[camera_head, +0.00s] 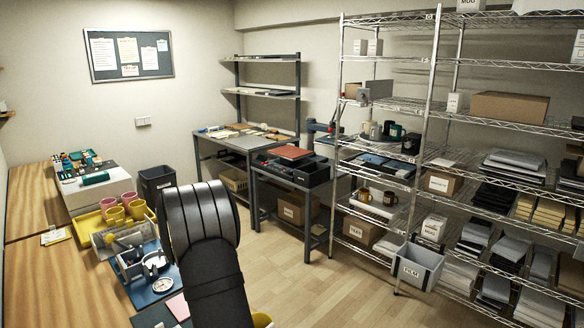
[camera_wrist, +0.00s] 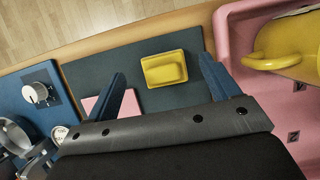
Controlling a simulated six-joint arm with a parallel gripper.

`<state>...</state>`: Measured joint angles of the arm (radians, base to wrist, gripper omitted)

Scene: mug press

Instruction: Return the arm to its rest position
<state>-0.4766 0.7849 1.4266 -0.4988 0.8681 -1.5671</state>
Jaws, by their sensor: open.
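My gripper (camera_wrist: 160,68) shows in the wrist view with its two blue fingers spread wide apart. Nothing is between them at their own height. A flat pink piece (camera_wrist: 97,104) lies partly behind the left finger. In the head view, my black arm rises in front of the wooden bench, and my gripper is hidden or outside the picture.
In the wrist view, a pink tray (camera_wrist: 229,40) with a yellow mug (camera_wrist: 290,50) is at right. A white-knobbed device (camera_wrist: 36,93) is at left. In the head view, a yellow tray (camera_head: 88,224) with mugs stands left of my arm. The wooden floor (camera_head: 330,290) at right is clear.

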